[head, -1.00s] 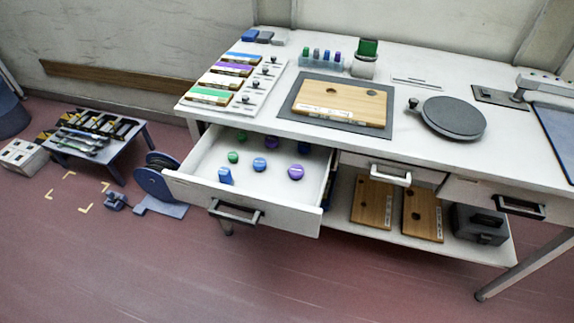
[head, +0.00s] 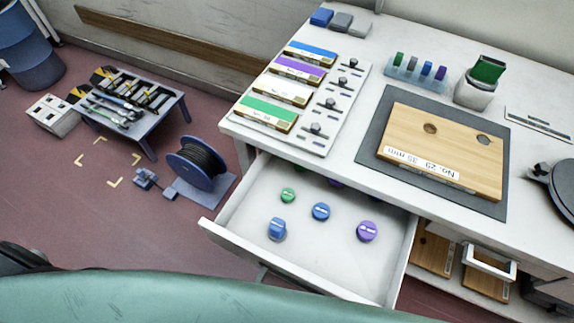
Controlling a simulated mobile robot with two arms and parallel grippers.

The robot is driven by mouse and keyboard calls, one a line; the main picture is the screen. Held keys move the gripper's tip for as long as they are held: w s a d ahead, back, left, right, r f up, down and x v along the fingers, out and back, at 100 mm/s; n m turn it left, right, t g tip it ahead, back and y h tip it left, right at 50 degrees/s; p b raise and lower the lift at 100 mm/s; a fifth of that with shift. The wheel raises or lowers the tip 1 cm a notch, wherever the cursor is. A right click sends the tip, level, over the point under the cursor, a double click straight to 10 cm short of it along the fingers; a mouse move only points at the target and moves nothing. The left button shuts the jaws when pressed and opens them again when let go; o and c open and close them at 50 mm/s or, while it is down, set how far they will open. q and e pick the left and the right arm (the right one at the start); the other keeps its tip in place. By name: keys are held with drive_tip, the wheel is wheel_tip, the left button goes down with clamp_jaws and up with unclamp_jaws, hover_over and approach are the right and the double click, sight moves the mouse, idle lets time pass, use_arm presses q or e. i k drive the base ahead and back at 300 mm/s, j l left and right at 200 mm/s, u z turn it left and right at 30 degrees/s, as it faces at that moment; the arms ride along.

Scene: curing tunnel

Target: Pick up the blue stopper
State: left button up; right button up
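The open white drawer (head: 300,273) holds several stoppers. A round blue stopper (head: 320,211) lies near its middle. A taller blue stopper (head: 277,229) stands to the front left of it. A green stopper (head: 288,195) is behind and a purple stopper (head: 367,231) is to the right. Further stoppers at the back of the drawer are mostly hidden under the table edge. On the table, a clear rack (head: 415,77) holds small green, blue and purple pieces, including a blue one (head: 427,69). Neither gripper can be made out.
The white table (head: 345,165) carries a wooden board (head: 440,150) on a grey mat (head: 370,150) and a panel of coloured blocks (head: 325,140). A low blue table (head: 150,130) with tools and a cable reel (head: 195,163) stand left. Floor between reel and drawer is clear.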

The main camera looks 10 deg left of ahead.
sight(321, 210)
drive_tip(key=k+j+z, duration=0.2)
drive_tip(key=j, duration=0.2)
drive_tip(key=j+z, duration=0.15)
drive_tip(key=j, duration=0.3)
drive_tip(key=k+j+z, duration=0.2)
drive_tip(key=j, duration=0.15)
